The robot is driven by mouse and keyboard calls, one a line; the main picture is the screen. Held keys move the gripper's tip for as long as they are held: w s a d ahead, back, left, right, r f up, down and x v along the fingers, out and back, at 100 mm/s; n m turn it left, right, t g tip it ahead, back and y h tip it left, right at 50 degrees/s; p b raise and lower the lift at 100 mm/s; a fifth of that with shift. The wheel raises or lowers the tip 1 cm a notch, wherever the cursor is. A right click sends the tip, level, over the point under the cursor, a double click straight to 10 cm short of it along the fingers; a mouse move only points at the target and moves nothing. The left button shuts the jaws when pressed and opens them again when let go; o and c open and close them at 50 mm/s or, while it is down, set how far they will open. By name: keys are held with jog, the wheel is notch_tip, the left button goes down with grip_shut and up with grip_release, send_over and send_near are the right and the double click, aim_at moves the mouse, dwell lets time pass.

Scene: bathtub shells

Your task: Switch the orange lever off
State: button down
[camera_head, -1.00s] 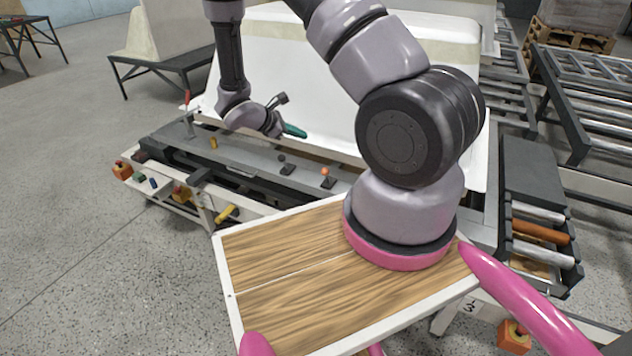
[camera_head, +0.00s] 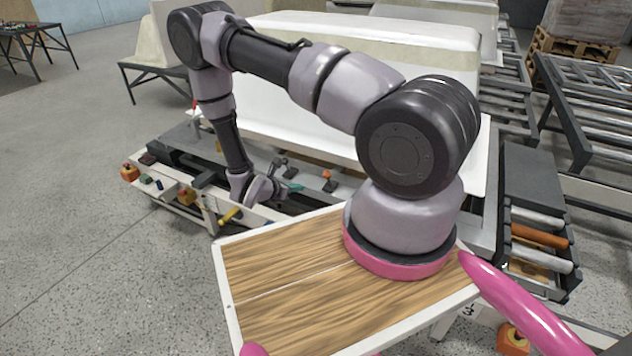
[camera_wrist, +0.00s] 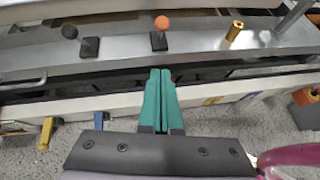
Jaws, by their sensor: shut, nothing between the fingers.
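The orange lever (camera_head: 327,174) is a small orange knob on a dark base, standing on the grey ledge of the machine. In the wrist view the orange lever (camera_wrist: 162,24) is near the top, just ahead of my fingertips. My gripper (camera_head: 297,187) has teal fingers, low over the front of the machine and left of the orange lever. In the wrist view my gripper (camera_wrist: 160,72) is shut and empty, its fingers pointing at the lever's base with a gap between. A black-knobbed lever (camera_wrist: 70,33) stands to the left of the orange one.
A yellow-brass peg (camera_wrist: 234,32) stands right of the orange lever. Yellow (camera_wrist: 46,132) and blue handles hang along the white front rail. The white tub shell (camera_head: 300,110) rises behind the ledge. My wooden-topped base is close to the machine.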

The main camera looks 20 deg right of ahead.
aim_at(328, 177)
jog(key=d+r+x, duration=0.1)
jog(key=r+x, duration=0.1)
jog(key=x, duration=1)
jog(key=shift+w+d, duration=0.5)
jog(key=shift+d, duration=0.05)
jog(key=shift+r, duration=0.1)
